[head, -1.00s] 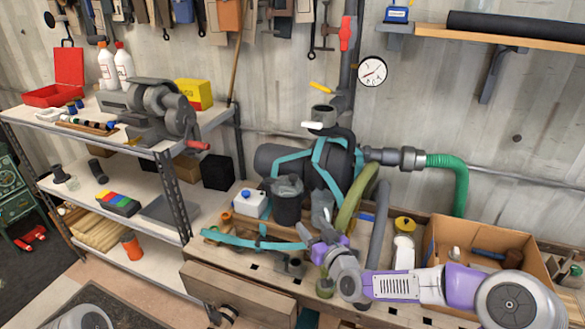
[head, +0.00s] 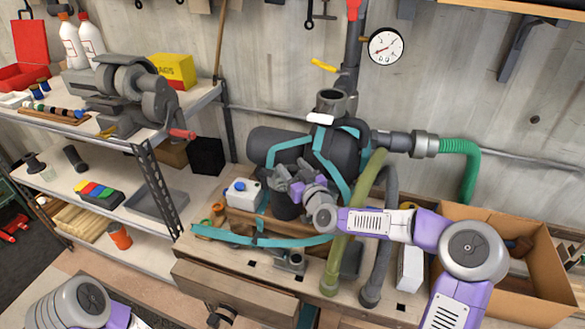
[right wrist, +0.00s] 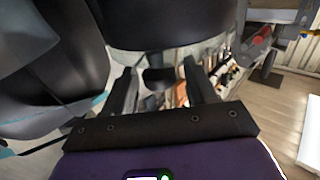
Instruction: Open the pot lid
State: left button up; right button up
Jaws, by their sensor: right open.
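The dark pot (head: 286,208) stands on the workbench, in front of the large black tank. Its top is mostly hidden behind my right gripper (head: 283,182), which is directly over it. In the right wrist view, my right gripper (right wrist: 158,72) is open, with a finger on each side of a small dark knob (right wrist: 158,79). The knob is joined to a dark rounded body (right wrist: 165,22), which looks like the lid. I cannot tell whether the fingers touch the knob. My left arm shows at the bottom left, but its gripper is outside the view.
Teal strapping (head: 262,239) lies along the bench's front. The black tank (head: 275,146) stands close behind.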

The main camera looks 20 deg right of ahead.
jog(key=shift+w, duration=0.25)
grip_shut()
jog(key=shift+a, duration=0.15)
